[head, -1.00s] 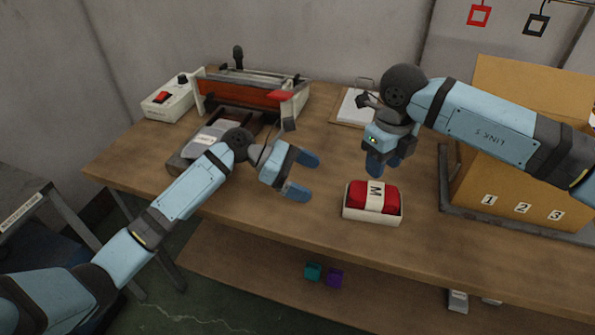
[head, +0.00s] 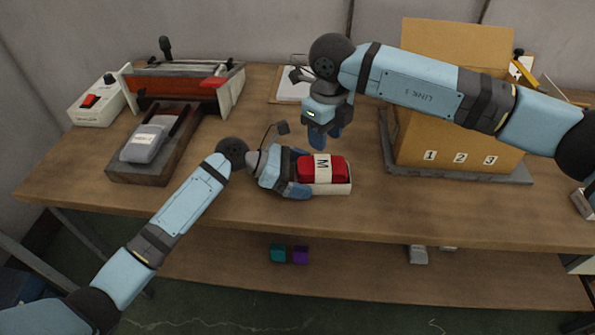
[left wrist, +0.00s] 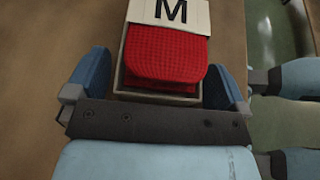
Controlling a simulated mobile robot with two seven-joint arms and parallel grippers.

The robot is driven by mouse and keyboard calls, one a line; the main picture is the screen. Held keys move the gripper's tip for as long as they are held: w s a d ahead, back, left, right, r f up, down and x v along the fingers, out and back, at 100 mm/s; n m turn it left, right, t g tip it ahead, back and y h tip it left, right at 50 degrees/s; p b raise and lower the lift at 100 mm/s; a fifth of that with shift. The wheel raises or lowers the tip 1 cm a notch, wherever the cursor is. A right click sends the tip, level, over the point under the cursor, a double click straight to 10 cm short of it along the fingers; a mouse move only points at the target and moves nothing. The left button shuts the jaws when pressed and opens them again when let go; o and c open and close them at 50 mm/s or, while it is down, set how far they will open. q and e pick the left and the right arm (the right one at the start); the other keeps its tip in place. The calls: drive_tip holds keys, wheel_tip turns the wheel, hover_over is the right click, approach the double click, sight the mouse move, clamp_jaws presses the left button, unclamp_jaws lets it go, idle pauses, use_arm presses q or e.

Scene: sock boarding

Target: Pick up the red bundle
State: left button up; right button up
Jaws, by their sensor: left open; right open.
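The red bundle (head: 311,169) has a white band marked M and sits in a small open cream box (head: 333,188) on the table. In the left wrist view the red bundle (left wrist: 166,58) lies between two blue fingers, with the box rim (left wrist: 128,93) around it. My left gripper (head: 299,172) is open at the left end of the box, one finger on each side. I cannot tell whether the fingers touch the box. My right gripper (head: 322,137) is open and empty, pointing down above the table just behind the box.
A cardboard box (head: 437,141) numbered 1, 2, 3 stands on a grey tray (head: 400,174) at the right. A red-barred machine (head: 180,83), a grey block on a dark base (head: 148,165) and a switch box (head: 97,102) stand at the left. The table front is clear.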

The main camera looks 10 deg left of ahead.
use_arm(q)
drive_tip(key=c, duration=0.8)
